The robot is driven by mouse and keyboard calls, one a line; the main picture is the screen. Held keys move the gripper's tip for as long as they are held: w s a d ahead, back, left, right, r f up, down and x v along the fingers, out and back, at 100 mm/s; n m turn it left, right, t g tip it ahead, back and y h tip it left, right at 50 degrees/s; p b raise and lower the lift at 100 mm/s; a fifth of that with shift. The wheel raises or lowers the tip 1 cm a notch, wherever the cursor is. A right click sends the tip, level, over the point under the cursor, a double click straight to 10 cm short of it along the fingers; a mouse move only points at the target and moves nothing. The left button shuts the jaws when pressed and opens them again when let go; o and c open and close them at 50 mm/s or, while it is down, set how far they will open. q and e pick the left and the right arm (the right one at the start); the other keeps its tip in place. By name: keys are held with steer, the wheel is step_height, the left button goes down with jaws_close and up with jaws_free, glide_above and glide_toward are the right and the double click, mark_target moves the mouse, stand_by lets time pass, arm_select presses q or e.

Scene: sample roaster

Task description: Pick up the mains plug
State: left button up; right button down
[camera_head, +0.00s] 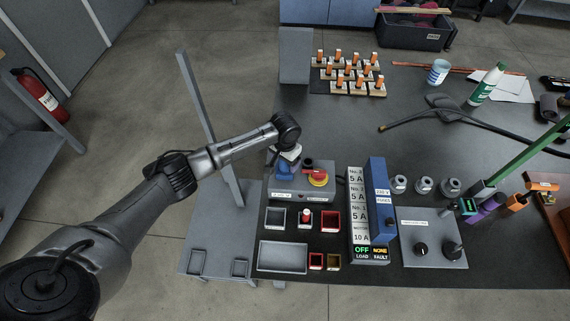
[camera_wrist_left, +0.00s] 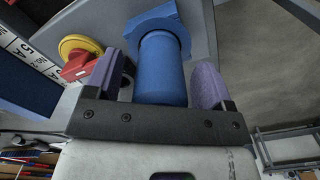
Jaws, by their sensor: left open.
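The blue mains plug (camera_head: 285,172) sits at the left end of a grey box with a red and yellow rotary switch. In the left wrist view the plug (camera_wrist_left: 163,70) is a blue cylinder with a wider blue collar at its far end. My left gripper (camera_head: 288,158) is over the plug, and the wrist hides part of it. In the left wrist view my left gripper (camera_wrist_left: 158,82) is open, with one purple finger on each side of the plug. A gap shows left of the plug; contact on the right is hard to judge. My right gripper is not in view.
The grey switch box (camera_head: 302,194) bears the red and yellow knob (camera_head: 318,177). A blue-fronted fuse unit (camera_head: 378,190) stands upright to its right. Several small trays (camera_head: 283,257) lie in front. Orange-topped parts (camera_head: 350,75) stand behind. Open floor lies left of the bench.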

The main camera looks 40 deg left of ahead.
arm_select(q)
steer(key=shift+c, duration=0.3)
steer(key=c, duration=1)
steer(key=shift+r, duration=0.1)
steer(key=shift+c, duration=0.2)
